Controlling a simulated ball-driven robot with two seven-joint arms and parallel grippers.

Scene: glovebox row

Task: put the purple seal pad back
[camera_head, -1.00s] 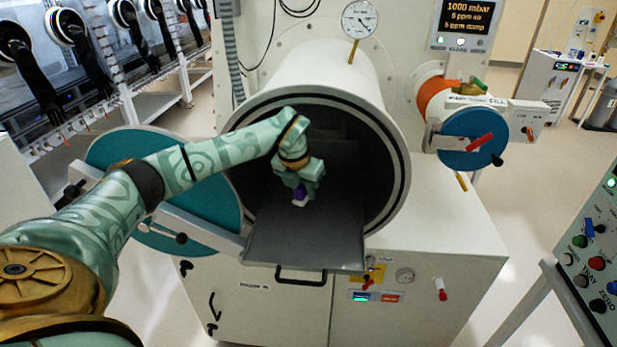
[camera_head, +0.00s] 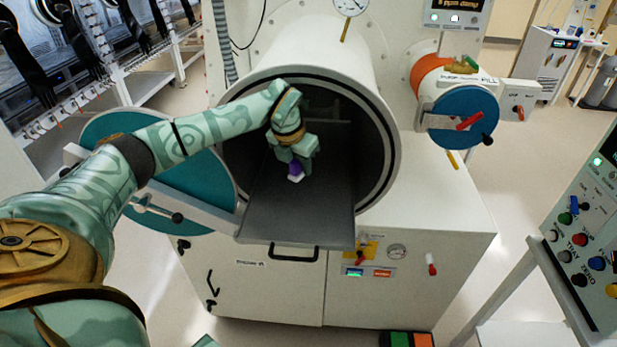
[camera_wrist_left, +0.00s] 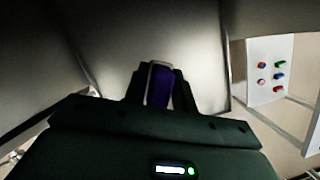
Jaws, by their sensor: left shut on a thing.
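The purple seal pad (camera_head: 295,168) has a pale lower part and is held over the dark sliding tray (camera_head: 300,222) at the mouth of the round chamber. My left gripper (camera_head: 294,172) is shut on it. In the left wrist view the purple pad (camera_wrist_left: 160,86) sits between the two dark fingers, with a pale edge around it. I cannot tell whether the pad touches the tray. My right gripper is not in view.
The chamber's teal round door (camera_head: 195,185) stands open at the left, behind my left arm. A black holder with orange and green sections (camera_head: 408,340) shows at the bottom edge, partly cut off. A control panel (camera_head: 590,245) stands at the right.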

